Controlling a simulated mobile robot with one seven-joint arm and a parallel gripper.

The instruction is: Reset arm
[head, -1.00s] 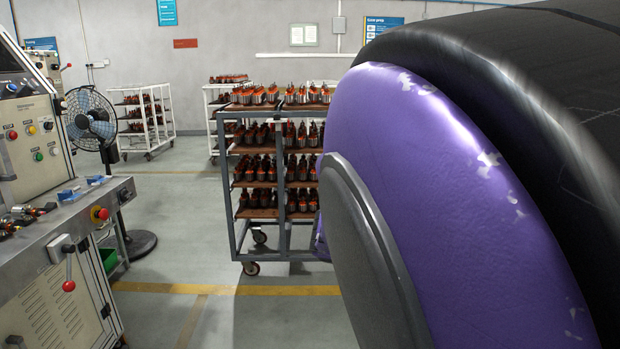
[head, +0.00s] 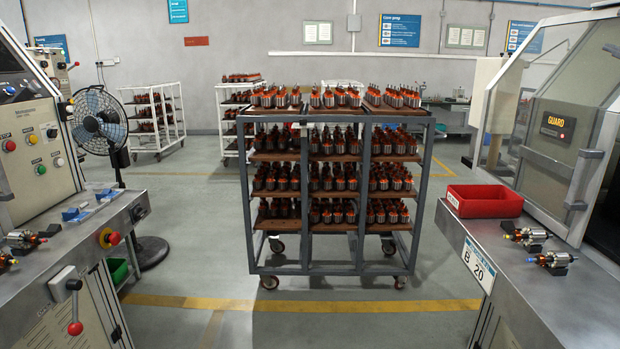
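My arm and gripper are out of the head view, so I cannot see how the gripper stands or whether it holds anything. Small wound armatures (head: 533,240) lie on the right machine's bench, and another armature (head: 26,238) lies on the left machine's bench. A grey trolley (head: 247,215) with brown shelves full of orange and dark armatures stands in the middle.
The left machine (head: 38,158) has buttons and a red-knobbed lever (head: 74,328). The right bench, marked B 20 (head: 479,264), holds a red bin (head: 484,201). A fan (head: 98,118) and white trolleys (head: 158,125) stand farther back. The floor (head: 270,325) between the benches is clear.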

